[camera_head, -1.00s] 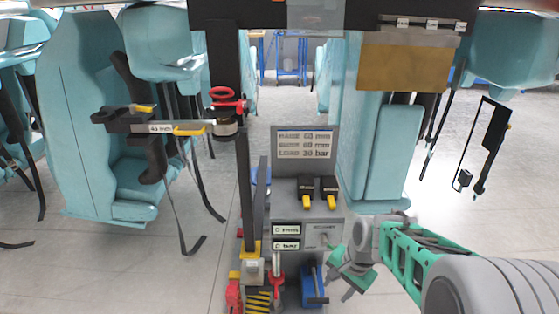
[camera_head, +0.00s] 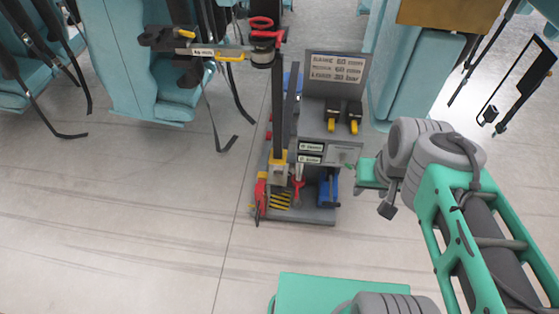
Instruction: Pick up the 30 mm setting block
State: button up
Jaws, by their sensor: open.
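I cannot single out the 30 mm setting block; any size mark on a block is too small to read. Two black blocks with yellow tabs, a left one (camera_head: 332,113) and a right one (camera_head: 354,115), stand side by side on the shelf of the grey tool stand (camera_head: 312,216). My gripper (camera_head: 373,190) is at the right side of the stand, below and right of these blocks. It is open and seen partly from behind, with nothing visible in it. It seems apart from both blocks, though the wrist hides part of it.
A sign panel (camera_head: 338,68) rises behind the blocks. A dark post with a red handwheel (camera_head: 262,27) and a labelled gauge arm (camera_head: 200,50) stands left. Red and blue tools (camera_head: 325,188) fill the lower stand. Teal seats hang behind. Floor (camera_head: 130,210) in front is clear.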

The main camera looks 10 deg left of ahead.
aim_at(278, 170)
jog(key=u, duration=0.75)
jog(key=i, duration=0.4)
jog(key=u, duration=1.95)
